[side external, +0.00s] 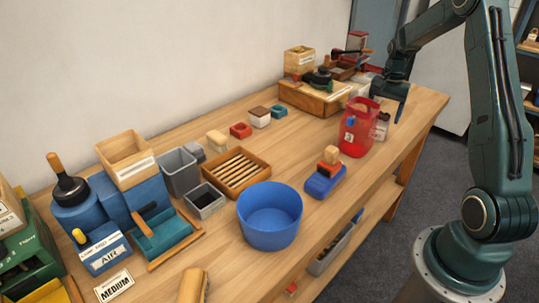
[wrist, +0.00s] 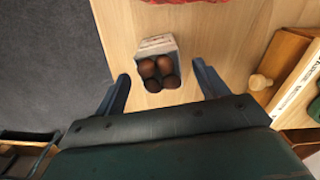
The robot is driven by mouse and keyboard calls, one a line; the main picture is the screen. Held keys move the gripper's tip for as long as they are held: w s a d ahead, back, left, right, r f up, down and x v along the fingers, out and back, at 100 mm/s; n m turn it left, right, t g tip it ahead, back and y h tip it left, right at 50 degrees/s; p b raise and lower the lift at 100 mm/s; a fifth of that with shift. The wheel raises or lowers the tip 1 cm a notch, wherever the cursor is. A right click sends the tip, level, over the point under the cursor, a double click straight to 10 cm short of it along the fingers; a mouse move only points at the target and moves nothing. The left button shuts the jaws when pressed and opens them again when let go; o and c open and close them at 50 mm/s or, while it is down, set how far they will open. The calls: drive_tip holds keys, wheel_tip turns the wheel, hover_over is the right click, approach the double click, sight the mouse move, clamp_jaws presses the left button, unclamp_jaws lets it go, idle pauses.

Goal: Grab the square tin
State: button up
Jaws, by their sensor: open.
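The square tin (wrist: 157,44) is a small pale box with several round brown chestnuts in it. In the wrist view it sits on the wooden table, ahead of my gripper (wrist: 162,72) and roughly in line with the gap between the fingers. In the side view the tin (side external: 383,124) is partly hidden behind a red container. My gripper (side external: 399,100) is open and empty, with its fingers pointing down near the tin at the table's right end. I cannot tell its exact height above the tabletop.
The red container (side external: 355,135) stands close beside the tin. A wooden box (side external: 313,98) with items on it stands at the back. A blue bowl (side external: 269,222) and blue block (side external: 325,182) are farther left. The table edge (wrist: 97,25) is close to the tin.

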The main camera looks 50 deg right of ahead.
sight(381, 119)
drive_tip(key=shift+f, duration=1.65)
drive_tip(key=c, duration=1.1)
drive_tip(key=shift+r, duration=0.1)
wheel_tip(381, 119, up, 20)
drive_tip(key=shift+f, duration=0.1)
